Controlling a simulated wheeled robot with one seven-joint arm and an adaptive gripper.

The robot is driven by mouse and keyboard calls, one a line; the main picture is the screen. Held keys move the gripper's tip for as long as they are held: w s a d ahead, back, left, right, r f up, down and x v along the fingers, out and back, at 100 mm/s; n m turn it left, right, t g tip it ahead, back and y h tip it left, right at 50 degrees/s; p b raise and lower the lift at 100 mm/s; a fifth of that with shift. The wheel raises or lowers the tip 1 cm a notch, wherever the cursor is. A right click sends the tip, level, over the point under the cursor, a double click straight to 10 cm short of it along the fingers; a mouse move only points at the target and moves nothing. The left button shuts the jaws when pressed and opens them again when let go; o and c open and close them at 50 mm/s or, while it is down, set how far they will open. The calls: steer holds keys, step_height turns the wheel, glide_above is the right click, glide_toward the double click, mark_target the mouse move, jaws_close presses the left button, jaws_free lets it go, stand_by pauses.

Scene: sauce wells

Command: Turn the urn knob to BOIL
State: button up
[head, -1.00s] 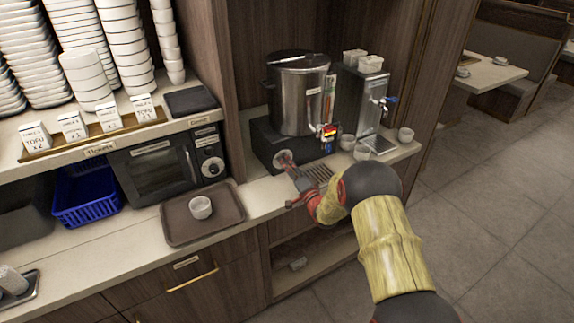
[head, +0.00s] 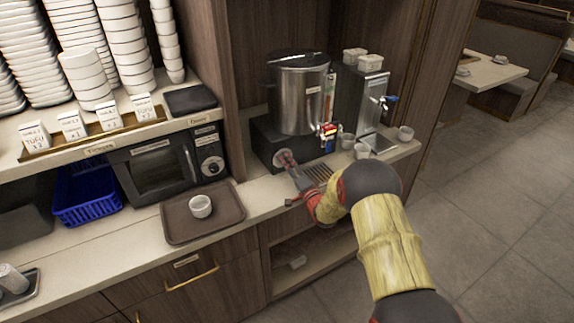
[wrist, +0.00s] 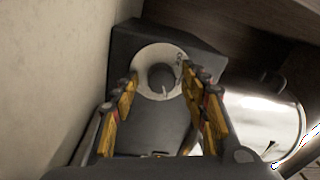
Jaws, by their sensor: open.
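The steel urn (head: 298,98) stands on a black base (head: 262,138) on the counter. Its round pale dial with a dark knob (wrist: 160,76) is on the base's front; in the head view the dial (head: 284,158) is small and its marks are unreadable. My gripper (head: 293,184) is in front of the dial. In the wrist view my gripper (wrist: 160,92) is open, with yellow-padded fingers at the left and right of the dial and the knob between their tips. I cannot tell whether the fingers touch it. The knob's setting is too small to read.
A metal dispenser (head: 362,100) and several white cups (head: 361,151) stand right of the urn. The urn's tap (head: 328,131) juts out above my gripper. A microwave (head: 160,166) and a brown tray (head: 226,222) with a cup (head: 201,206) are to the left.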

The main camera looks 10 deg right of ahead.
steer(key=v, duration=1.2)
steer(key=shift+r, duration=0.1)
stand_by(0.4)
